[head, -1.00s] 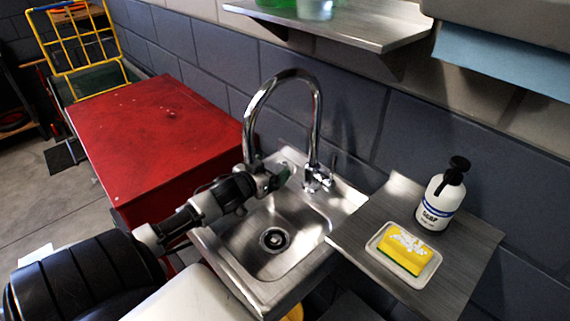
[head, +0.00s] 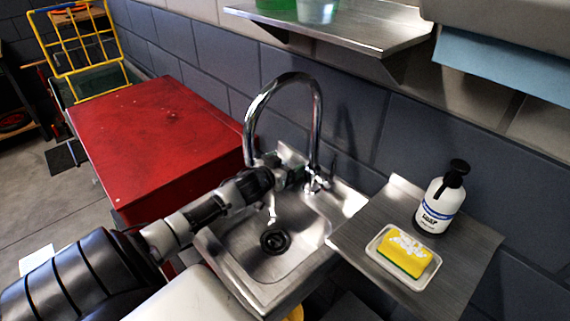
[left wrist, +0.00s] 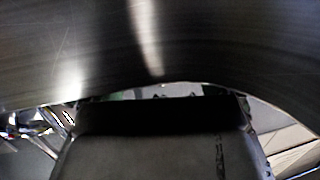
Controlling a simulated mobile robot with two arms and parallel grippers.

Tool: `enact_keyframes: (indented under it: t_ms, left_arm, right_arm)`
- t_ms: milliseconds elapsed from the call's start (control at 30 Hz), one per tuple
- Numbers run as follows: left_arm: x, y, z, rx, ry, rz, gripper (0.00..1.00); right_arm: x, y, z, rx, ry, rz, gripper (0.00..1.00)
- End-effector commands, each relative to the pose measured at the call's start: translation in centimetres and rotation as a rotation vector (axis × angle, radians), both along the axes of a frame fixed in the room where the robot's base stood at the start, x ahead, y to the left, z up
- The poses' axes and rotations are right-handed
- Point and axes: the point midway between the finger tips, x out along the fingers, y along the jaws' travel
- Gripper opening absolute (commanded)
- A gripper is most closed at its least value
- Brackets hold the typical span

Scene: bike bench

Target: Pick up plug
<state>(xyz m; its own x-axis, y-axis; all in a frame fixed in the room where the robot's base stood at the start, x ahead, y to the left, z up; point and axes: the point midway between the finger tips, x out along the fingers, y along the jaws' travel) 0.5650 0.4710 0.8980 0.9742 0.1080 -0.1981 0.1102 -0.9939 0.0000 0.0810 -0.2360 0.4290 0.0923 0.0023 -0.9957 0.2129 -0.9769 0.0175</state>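A dark round piece (head: 275,240) sits at the drain in the floor of the steel sink (head: 318,236); I cannot tell whether it is a loose plug or the drain itself. My left gripper (head: 292,174) is over the back of the sink, beside the tap's base and well above the drain. Its fingers are small and dark there, so their opening is unclear. In the left wrist view a curved shiny metal surface fills the top, and the dark gripper body (left wrist: 155,150) hides most below. My right gripper is not in view.
The chrome tap (head: 317,115) arches over the sink, close to my left arm. Right of it, a steel side shelf (head: 378,236) bears a soap bottle (head: 440,200) and a yellow sponge (head: 404,254) in a dish. A red cabinet (head: 150,130) stands left; a wall shelf (head: 350,35) hangs above.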

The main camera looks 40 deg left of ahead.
Motion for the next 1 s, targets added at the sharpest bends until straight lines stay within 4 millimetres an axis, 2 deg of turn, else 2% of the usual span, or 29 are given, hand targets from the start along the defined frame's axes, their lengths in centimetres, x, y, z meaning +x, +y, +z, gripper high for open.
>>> enact_keyframes:
  t_ms: [33, 267, 567, 1000]
  left_arm:
    - [0.0, 0.0, 0.0, 0.0, 0.0, 0.0, 0.82]
    - [0.0, 0.0, 0.0, 0.0, 0.0, 0.0, 0.47]
    - [0.0, 0.1, 0.6, 0.002, -0.001, 0.001, 0.46]
    - [0.0, 0.0, 8.5, 0.003, -0.002, -0.001, 0.46]
  right_arm:
    - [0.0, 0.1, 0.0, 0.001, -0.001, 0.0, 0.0]
    - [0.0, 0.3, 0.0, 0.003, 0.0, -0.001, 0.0]
    - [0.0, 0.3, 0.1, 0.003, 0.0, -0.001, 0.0]
    - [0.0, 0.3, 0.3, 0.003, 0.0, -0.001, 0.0]
